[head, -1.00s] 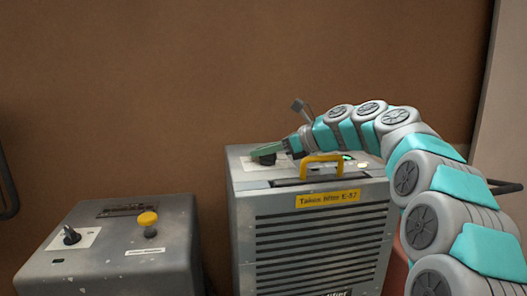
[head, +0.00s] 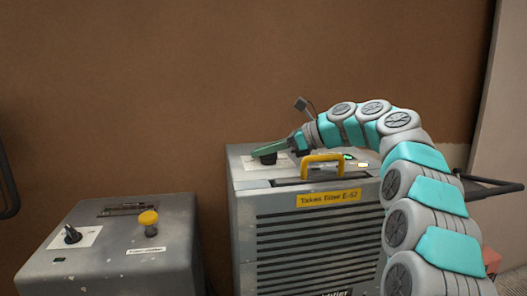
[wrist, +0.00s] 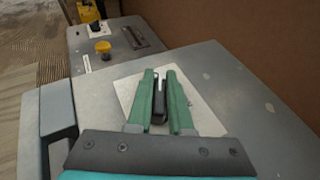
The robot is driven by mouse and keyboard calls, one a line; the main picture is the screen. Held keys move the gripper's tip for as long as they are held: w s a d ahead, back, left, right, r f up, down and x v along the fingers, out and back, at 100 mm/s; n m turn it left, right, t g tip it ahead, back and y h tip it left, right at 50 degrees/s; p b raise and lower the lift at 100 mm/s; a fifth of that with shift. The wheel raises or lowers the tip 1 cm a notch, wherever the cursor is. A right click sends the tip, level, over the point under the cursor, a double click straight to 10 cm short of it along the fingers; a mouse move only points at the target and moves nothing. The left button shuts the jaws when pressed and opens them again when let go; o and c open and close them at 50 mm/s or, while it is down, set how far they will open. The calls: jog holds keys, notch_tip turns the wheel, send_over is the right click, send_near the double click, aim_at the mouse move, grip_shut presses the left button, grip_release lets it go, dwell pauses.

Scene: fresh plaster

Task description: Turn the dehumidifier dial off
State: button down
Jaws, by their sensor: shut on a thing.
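The dehumidifier (head: 310,240) is the grey louvred box in the middle of the head view, with a yellow label on its front. Its dial (wrist: 159,100) is a black knob on a pale plate (wrist: 128,90) on the top, seen in the wrist view. My gripper (head: 268,151) reaches over the top from the right. In the wrist view my gripper (wrist: 160,88) has its green fingers on either side of the black knob, shut on it. The fingers hide part of the knob and its markings.
A yellow handle (head: 322,160) rises from the dehumidifier's top near my arm. A second grey box (head: 115,250) stands at the left, with a black knob (head: 72,235) and a yellow knob (head: 148,220). A brown wall (head: 200,80) is behind.

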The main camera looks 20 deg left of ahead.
jog(key=c, duration=0.8)
grip_release()
jog(key=v, duration=0.7)
jog(key=shift+w+d+r, duration=0.1)
jog(key=shift+d, duration=0.3)
